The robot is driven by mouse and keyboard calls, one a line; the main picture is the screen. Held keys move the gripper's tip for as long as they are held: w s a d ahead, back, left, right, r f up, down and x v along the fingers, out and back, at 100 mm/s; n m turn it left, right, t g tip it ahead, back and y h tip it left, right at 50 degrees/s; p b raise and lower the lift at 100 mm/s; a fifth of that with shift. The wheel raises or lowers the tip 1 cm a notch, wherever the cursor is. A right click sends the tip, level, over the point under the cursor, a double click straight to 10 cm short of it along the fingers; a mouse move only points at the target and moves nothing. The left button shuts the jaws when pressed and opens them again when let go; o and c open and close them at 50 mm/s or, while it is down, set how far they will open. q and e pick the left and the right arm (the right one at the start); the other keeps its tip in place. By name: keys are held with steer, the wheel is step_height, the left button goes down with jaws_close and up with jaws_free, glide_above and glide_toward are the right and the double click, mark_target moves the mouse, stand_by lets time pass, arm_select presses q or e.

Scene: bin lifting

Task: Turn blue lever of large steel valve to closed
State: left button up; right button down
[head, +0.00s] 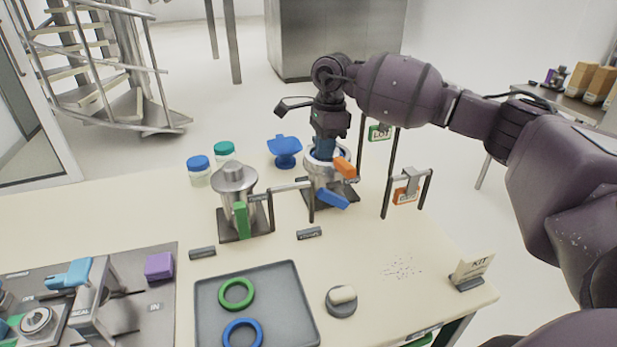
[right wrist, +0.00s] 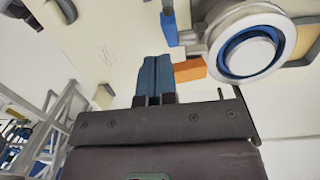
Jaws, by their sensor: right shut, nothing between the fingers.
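The large steel valve (head: 318,174) stands on a dark base toward the back of the table. Its blue lever (head: 333,199) sticks out at the front, angled down to the right. An orange piece (head: 345,167) sits above the lever. My left gripper is out of view.
A smaller steel vessel with a green lever (head: 240,220) stands to the left. A grey tray (head: 275,290) with green and blue rings lies in front.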

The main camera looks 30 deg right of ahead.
steer(key=d+h, duration=0.1)
steer(key=d, duration=0.1)
glide_above(331, 195)
steer(key=w, duration=0.2)
step_height(331, 195, down, 8)
steer(key=shift+d, duration=0.1)
steer(key=shift+f, duration=0.6)
